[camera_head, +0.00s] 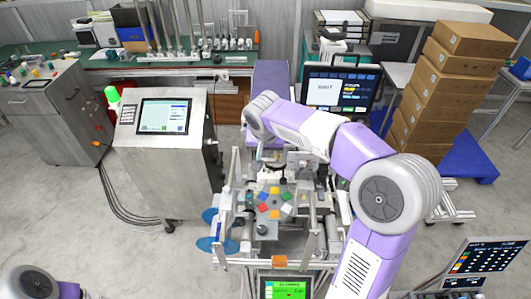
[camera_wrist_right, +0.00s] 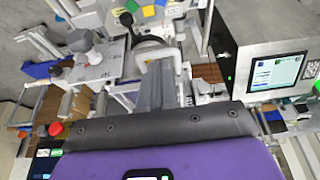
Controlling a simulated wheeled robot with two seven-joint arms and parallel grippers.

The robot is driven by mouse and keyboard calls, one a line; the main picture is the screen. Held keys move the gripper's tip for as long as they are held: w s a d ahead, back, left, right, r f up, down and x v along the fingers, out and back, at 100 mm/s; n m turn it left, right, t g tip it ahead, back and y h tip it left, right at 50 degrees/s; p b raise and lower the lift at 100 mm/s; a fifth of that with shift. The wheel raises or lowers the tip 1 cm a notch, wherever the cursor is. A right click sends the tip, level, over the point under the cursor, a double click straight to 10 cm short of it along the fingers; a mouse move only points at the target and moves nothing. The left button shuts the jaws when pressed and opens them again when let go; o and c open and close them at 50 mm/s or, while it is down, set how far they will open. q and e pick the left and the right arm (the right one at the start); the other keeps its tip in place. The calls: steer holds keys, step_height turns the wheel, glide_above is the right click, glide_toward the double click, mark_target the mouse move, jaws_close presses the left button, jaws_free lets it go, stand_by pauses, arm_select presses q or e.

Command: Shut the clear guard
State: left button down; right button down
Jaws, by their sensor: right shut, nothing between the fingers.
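The machine (camera_head: 275,262) stands in the lower middle of the head view, with a ring of coloured squares (camera_head: 274,203) on its top. The clear guard is see-through and hard to pick out; pale upright edges (camera_head: 236,175) at the machine's left may belong to it, and I cannot tell its angle. My right arm reaches over the machine's far side. My right gripper (camera_wrist_right: 156,80) is shut and empty in the right wrist view, pointing toward the coloured squares (camera_wrist_right: 152,11). I cannot tell whether it touches the guard. My left gripper is out of view.
A steel console (camera_head: 165,150) with a screen and green lamp stands left of the machine. Blue reels (camera_head: 212,243) sit at its left side. A monitor (camera_head: 342,88) stands behind, stacked cartons (camera_head: 435,95) at the right. Open floor lies at lower left.

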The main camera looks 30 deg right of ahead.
steer(key=shift+x, duration=0.9)
steer(key=shift+s+f, duration=0.15)
steer(key=shift+f, duration=0.05)
step_height(320, 180, down, 13)
steer(key=b, duration=1.2)
steer(key=shift+s+a+f, duration=0.1)
steer(key=shift+s, duration=0.05)
